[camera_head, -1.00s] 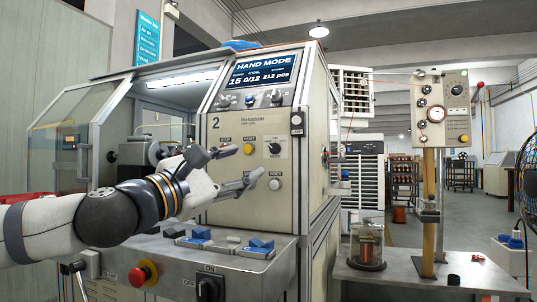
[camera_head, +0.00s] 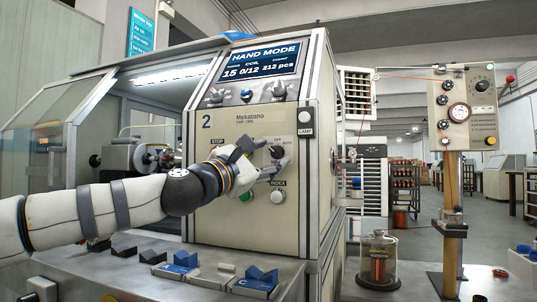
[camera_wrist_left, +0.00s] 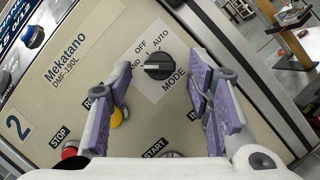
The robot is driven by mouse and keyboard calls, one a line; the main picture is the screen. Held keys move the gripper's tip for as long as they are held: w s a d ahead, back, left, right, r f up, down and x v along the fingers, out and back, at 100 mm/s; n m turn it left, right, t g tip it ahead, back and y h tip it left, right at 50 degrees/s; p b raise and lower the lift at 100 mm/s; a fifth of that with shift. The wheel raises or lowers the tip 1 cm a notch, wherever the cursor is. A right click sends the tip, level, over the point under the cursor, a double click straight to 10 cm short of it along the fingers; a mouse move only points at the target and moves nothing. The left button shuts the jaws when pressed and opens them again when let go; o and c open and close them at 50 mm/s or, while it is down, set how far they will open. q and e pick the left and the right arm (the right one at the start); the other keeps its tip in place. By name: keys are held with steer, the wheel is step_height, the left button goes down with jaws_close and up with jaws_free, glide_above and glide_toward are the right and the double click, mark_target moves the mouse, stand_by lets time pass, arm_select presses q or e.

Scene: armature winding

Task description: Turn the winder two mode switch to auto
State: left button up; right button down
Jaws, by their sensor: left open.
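The winder marked 2 (camera_head: 230,215) stands in the middle of the head view, and its display (camera_head: 264,62) reads HAND MODE. Its black mode switch (camera_wrist_left: 158,66) sits on a pale label with OFF and AUTO in the left wrist view; the pointer lies toward the HAND side. The switch also shows in the head view (camera_head: 277,152). My left gripper (camera_head: 268,158) is open in front of the panel. In the wrist view its fingers (camera_wrist_left: 160,88) stand apart on either side of the label's lower part, with nothing between them. My right gripper is not in view.
A red stop button (camera_wrist_left: 69,151) and a yellow button (camera_wrist_left: 117,117) lie near the left finger. A white index button (camera_head: 278,197) is below the switch. A tensioner post (camera_head: 452,210) stands to the right.

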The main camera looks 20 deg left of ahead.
arm_select(q)
steer(key=shift+w, duration=0.4)
steer(key=shift+c, duration=0.2)
jaws_close()
steer(key=shift+r, duration=0.1)
